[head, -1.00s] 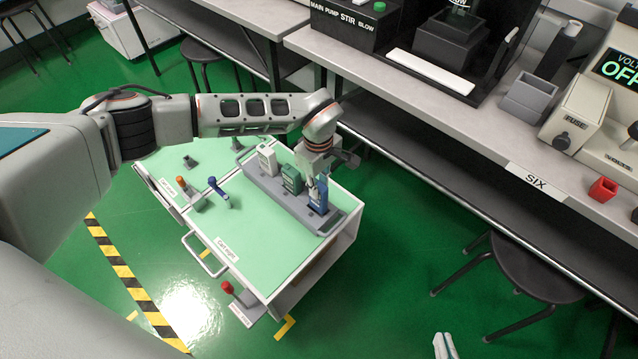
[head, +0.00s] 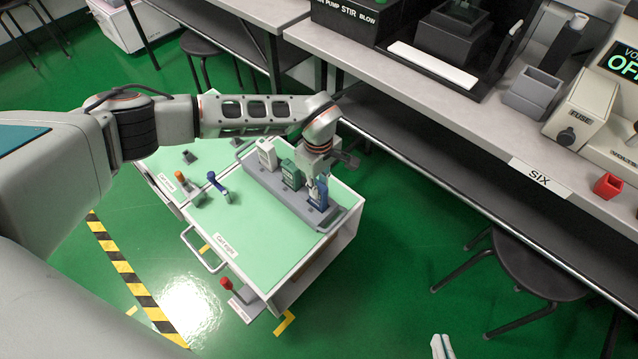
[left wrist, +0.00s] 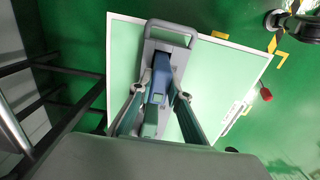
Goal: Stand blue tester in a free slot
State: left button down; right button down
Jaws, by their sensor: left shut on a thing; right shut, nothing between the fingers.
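The blue tester (head: 319,199) stands upright at the near right end of the grey rack (head: 270,199) on the cart. Its lower end is at the rack; I cannot tell how deep it sits. My left gripper (head: 318,180) is above it, shut on its upper part. In the left wrist view the blue tester (left wrist: 160,79) is between the two fingers. A green tester (head: 291,175) and a white tester (head: 267,157) stand beside it in the rack. The green one also shows in the left wrist view (left wrist: 151,121). My right gripper (head: 440,347) shows at the bottom edge, shut and empty.
The cart's pale green top (head: 262,240) is clear in front of the rack. A blue-handled lever (head: 218,186) and an orange-tipped one (head: 184,184) stand at its left. A red-knobbed lever (head: 228,285) is at the front. A grey bench (head: 440,120) runs behind; a stool (head: 535,262) stands right.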

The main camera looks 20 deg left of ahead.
pick_arm(q)
jog(key=shift+f, duration=0.9)
jog(key=c, duration=1.8)
grip_release()
notch_tip(320, 180, up, 12)
jog(key=shift+r, duration=0.1)
